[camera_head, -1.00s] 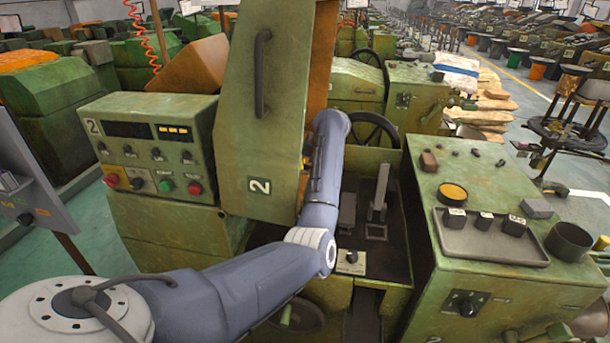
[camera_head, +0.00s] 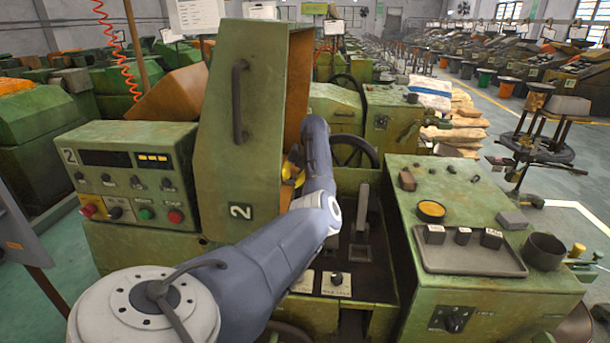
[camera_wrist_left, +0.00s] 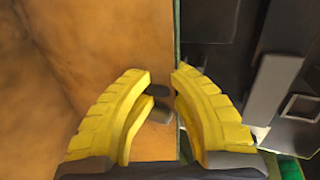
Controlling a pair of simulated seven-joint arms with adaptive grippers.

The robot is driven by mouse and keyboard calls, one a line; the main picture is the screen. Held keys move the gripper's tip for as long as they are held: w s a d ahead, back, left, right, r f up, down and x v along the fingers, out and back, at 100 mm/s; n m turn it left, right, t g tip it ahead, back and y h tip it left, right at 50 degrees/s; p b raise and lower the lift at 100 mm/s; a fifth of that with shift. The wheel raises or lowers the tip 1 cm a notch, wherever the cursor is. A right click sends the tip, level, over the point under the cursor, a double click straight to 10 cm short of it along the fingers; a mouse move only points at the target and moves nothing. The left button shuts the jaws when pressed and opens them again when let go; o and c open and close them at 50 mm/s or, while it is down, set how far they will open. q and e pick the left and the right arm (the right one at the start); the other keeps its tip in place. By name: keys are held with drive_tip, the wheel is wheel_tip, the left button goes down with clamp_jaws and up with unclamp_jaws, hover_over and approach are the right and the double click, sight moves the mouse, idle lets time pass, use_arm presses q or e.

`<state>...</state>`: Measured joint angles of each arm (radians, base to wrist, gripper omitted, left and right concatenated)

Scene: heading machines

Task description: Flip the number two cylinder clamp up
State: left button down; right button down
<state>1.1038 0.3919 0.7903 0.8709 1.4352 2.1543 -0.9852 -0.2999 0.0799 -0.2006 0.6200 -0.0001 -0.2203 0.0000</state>
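The green machine marked 2 has its tall hinged cover (camera_head: 235,130) raised, with an orange inner face. My left gripper (camera_head: 292,170) is partly hidden behind the cover's right edge in the head view. In the left wrist view, my left gripper's yellow fingers (camera_wrist_left: 164,78) are apart in front of the orange face. Small dark rounded parts (camera_wrist_left: 155,103) show between them; I cannot tell whether they touch the fingers. A grey upright lever (camera_head: 362,208) stands in the dark machine bay. I cannot tell which part is the number two cylinder clamp. My right gripper is not in view.
A control box (camera_head: 130,175) with buttons stands left of the cover. A handwheel (camera_head: 352,150) is behind the bay. A grey tray (camera_head: 470,258) with small blocks and a dark cup (camera_head: 545,250) stand on the right-hand cabinet. A grey bar (camera_wrist_left: 275,85) lies right of the fingers.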

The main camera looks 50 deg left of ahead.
use_arm(q)
drive_tip(key=shift+w+a+r, duration=0.25)
drive_tip(key=shift+r, duration=0.15)
drive_tip(key=c, duration=1.6)
unclamp_jaws()
drive_tip(key=shift+w+f, duration=0.1)
drive_tip(key=shift+w, duration=0.05)
drive_tip(key=shift+c, duration=0.2)
drive_tip(key=o, duration=0.5)
drive_tip(key=shift+f, duration=0.25)
drive_tip(key=shift+d+r, duration=0.1)
drive_tip(key=shift+d, duration=0.05)
drive_tip(key=v, duration=1.1)
drive_tip(key=shift+d+r, duration=0.1)
drive_tip(key=shift+r, duration=0.3)
